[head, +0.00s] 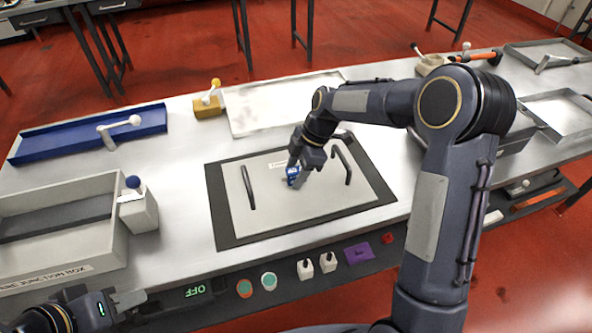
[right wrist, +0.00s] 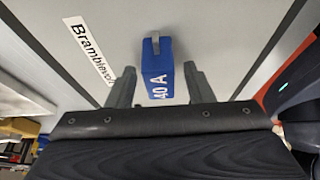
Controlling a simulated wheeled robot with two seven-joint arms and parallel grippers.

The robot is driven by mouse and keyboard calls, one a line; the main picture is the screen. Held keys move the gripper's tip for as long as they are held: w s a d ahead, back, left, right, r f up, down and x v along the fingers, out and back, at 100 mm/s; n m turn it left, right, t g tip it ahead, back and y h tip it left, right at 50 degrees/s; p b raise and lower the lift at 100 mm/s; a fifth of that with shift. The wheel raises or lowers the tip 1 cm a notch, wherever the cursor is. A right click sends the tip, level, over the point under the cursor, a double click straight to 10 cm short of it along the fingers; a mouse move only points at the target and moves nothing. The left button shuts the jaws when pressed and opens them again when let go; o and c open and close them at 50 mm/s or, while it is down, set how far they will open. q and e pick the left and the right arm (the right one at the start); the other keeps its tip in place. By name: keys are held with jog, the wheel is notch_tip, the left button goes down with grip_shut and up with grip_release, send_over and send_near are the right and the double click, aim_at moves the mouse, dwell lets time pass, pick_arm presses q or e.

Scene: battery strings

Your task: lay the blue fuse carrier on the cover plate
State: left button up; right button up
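The blue fuse carrier (head: 293,174), marked "40 A", is at the cover plate's (head: 272,212) middle, between its two black handles. In the right wrist view the carrier (right wrist: 158,80) shows a grey tab at its far end. My right gripper (head: 301,176) is over the plate at the carrier. Its fingers (right wrist: 159,72) are open, one on each side of the carrier, with a gap at both sides. The carrier appears to rest on the plate. My left gripper (head: 125,302) is low at the bench's front left, away from the plate; its finger opening is unclear.
A grey junction box (head: 118,250) with a blue-knobbed lever stands at left. A blue tray (head: 85,137), a yellow block (head: 208,104) and a pale tray (head: 265,112) lie behind. Buttons and switches line the front edge. My right arm hides part of the bench's right side.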

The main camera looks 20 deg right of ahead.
jog(key=shift+r, duration=0.1)
jog(key=shift+r, duration=0.25)
jog(key=v, duration=1.2)
jog(key=s+d+r+m+t, duration=0.1)
jog(key=s+d+r+m, duration=0.15)
jog(key=s+m, duration=0.35)
jog(key=s+a+f+m+t, duration=0.1)
jog(key=s+m+t, duration=0.1)
jog(key=s+m, duration=0.5)
jog(key=s+a+f+m+t, duration=0.1)
jog(key=s+m, duration=0.6)
jog(key=s, duration=0.8)
jog(key=shift+f+t+h+p, duration=0.35)
jog(key=shift+f+t, duration=0.2)
jog(key=shift+t, duration=0.35)
jog(key=shift+s, duration=0.1)
notch_tip(320, 180, up, 4)
jog(key=p, duration=0.3)
jog(key=shift+f+p, duration=0.1)
jog(key=shift+p, duration=0.2)
